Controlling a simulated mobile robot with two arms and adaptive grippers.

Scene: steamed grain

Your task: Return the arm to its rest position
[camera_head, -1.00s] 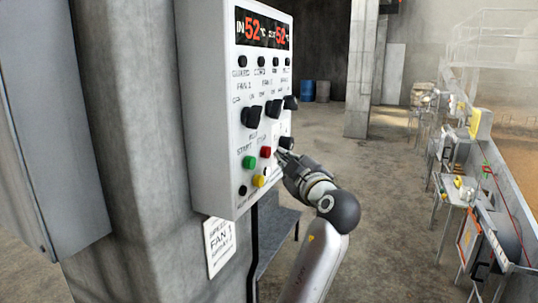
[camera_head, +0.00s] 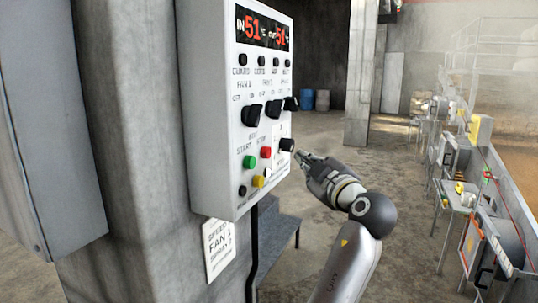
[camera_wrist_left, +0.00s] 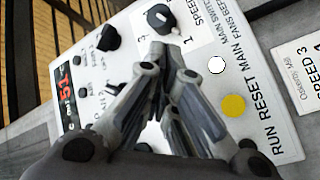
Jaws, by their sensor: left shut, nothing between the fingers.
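My left gripper (camera_head: 303,157) is shut and empty. In the head view it is to the right of the white control panel (camera_head: 215,110), near the black speed knob (camera_head: 287,145), with a visible gap to it. In the left wrist view the gripper's fingers (camera_wrist_left: 167,55) are closed together, with the panel face (camera_wrist_left: 240,60) behind them. A black knob (camera_wrist_left: 160,17) and a yellow button (camera_wrist_left: 233,106) show there. My right gripper is not in view.
The panel hangs on a concrete pillar (camera_head: 140,120), with a grey cabinet (camera_head: 45,130) at the left. A sign (camera_head: 219,248) hangs below the panel. Open floor (camera_head: 320,240) lies to the right, and a row of equipment (camera_head: 455,190) stands farther right.

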